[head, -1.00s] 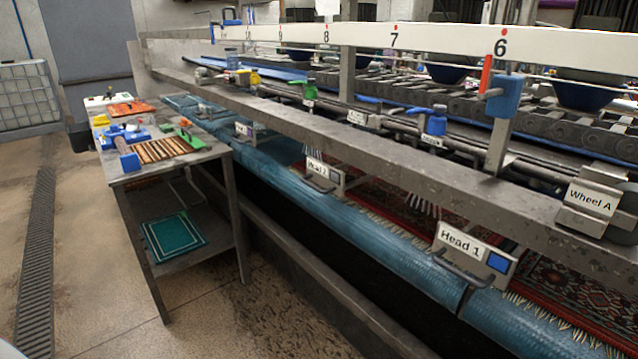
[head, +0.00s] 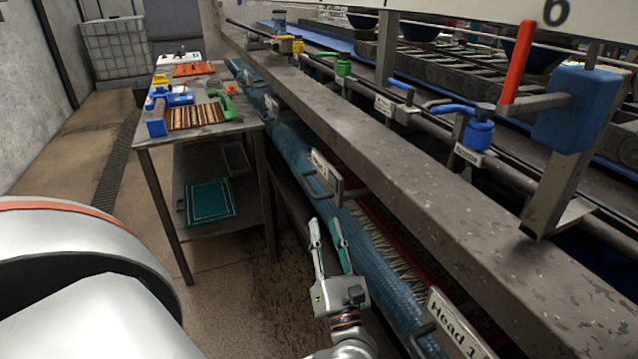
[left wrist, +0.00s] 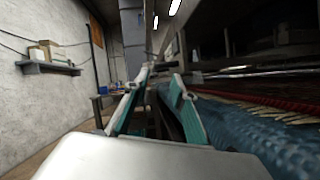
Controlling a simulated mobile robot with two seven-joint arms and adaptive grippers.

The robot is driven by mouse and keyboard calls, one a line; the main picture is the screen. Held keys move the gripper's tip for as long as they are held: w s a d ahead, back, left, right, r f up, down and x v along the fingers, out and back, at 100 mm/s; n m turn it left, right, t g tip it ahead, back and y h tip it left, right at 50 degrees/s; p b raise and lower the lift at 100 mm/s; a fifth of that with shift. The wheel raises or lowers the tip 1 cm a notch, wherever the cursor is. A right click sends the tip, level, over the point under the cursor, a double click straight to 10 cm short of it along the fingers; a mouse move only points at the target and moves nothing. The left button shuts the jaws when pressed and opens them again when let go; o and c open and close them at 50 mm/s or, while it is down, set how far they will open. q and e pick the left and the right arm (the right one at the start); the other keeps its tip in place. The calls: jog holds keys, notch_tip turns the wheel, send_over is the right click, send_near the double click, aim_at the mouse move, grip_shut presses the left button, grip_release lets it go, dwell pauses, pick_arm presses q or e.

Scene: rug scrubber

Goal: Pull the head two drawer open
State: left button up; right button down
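The head two drawer (head: 328,180) is a small plate with a white label and a dark handle on its left face. It sits on the blue roller (head: 365,250) below the grey beam, and looks closed. My left gripper (head: 325,220) is below and in front of it in the head view, with its fingers pointing toward it, apart from the handle. The fingers are spread with nothing between them. In the left wrist view the same gripper (left wrist: 160,78) shows two teal-padded fingers apart; the drawer cannot be made out there. My right gripper is not in view.
The head one drawer (head: 450,330) is at the lower front. The long grey beam (head: 400,160) runs above the drawers. A metal table (head: 190,137) with tools stands left of the machine. Open floor (head: 235,300) lies between table and arm.

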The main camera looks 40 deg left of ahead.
aim_at(309, 185)
pick_arm(q)
jog(key=w+a+r, duration=0.1)
jog(key=w+a, duration=0.1)
jog(key=a, duration=0.1)
jog(key=w+a+r+n+g+p, duration=0.1)
jog(key=w+a, duration=0.1)
jog(key=a, duration=0.2)
jog(key=w+a+r+n+p, duration=0.1)
jog(key=w+a, duration=0.1)
jog(key=a, duration=0.1)
jog(key=shift+a+r+g, duration=0.15)
jog(key=shift+r+g, duration=0.15)
jog(key=shift+r, duration=0.05)
jog(key=shift+w+a, duration=0.1)
jog(key=shift+w, duration=0.05)
jog(key=shift+c, duration=0.3)
grip_shut()
